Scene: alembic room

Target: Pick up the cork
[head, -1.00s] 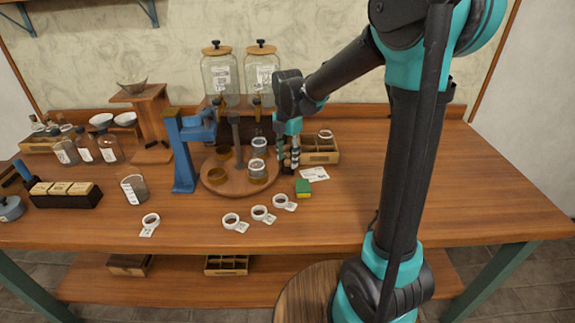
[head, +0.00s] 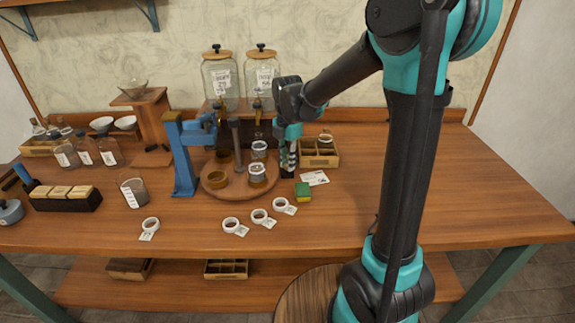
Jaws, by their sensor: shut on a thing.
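My gripper (head: 288,165) points down at the left end of the small wooden compartment box (head: 321,161), right of the round wooden turntable. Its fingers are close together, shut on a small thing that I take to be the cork. The cork itself is hidden by the fingers at this size. I cannot tell whether the fingertips are clear of the surface below.
The turntable (head: 213,190) holds jars and amber cups beside a blue press (head: 183,160). Two glass dispensers (head: 222,80) stand behind. The table's right side is clear.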

